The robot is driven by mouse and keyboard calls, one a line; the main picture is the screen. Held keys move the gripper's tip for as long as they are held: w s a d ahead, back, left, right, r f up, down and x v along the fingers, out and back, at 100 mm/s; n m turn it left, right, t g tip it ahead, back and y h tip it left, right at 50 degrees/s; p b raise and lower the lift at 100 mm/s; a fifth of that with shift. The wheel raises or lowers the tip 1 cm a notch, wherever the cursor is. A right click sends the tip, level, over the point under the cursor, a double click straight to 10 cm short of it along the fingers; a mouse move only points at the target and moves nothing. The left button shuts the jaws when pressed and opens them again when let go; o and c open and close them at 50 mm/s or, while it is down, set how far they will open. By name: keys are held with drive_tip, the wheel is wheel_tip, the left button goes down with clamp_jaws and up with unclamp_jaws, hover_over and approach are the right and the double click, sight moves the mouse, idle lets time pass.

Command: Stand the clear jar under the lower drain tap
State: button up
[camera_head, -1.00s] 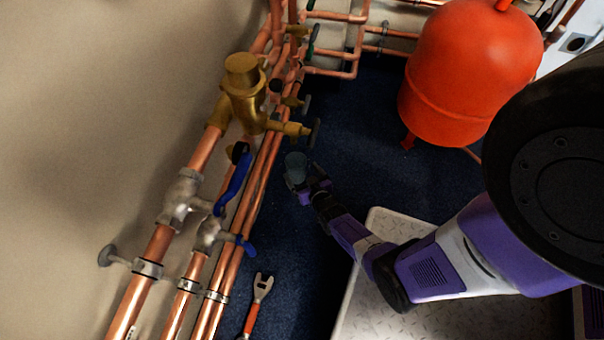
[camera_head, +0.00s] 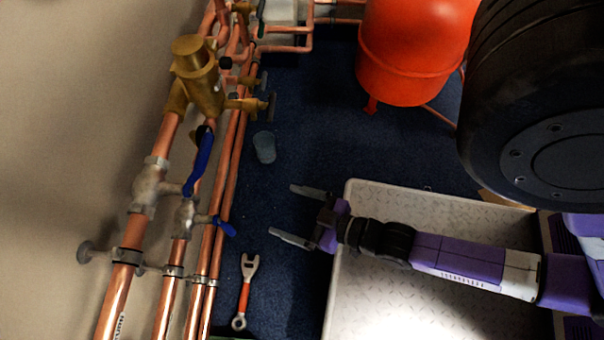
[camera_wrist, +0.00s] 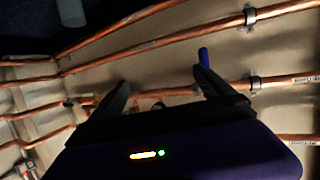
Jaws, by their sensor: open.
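The clear jar (camera_head: 264,147) is a small grey-blue cylinder on the dark blue floor, right of the copper pipes. It seems upright. A pale cylinder, probably the jar, shows at the top left of the wrist view (camera_wrist: 71,12). Two brass taps with grey handles stick out from the pipes, one (camera_head: 246,104) just above the jar in the picture, another (camera_head: 240,82) farther off. I cannot tell which is lower or whether the jar is directly under either. My gripper (camera_head: 281,210) is open and empty, apart from the jar; its fingers also show in the wrist view (camera_wrist: 161,82).
Copper pipes (camera_head: 228,165) with blue-lever valves (camera_head: 200,165) run along the left wall. A wrench (camera_head: 244,293) lies on the floor. A red tank (camera_head: 410,60) stands at the back. A light tread-plate platform (camera_head: 385,290) is beneath my arm. Bare floor lies around the jar.

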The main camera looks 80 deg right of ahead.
drive_tip(key=s+a+r+n+y, duration=0.1)
drive_tip(key=s+a+r, duration=0.1)
drive_tip(key=r, duration=0.6)
drive_tip(key=s+a+r+n+y, duration=0.1)
drive_tip(key=a+r+y, duration=0.1)
drive_tip(key=r, duration=0.7)
drive_tip(key=shift+s+a+t, duration=0.35)
drive_tip(key=shift+a+t, duration=0.05)
drive_tip(key=shift+a, duration=0.45)
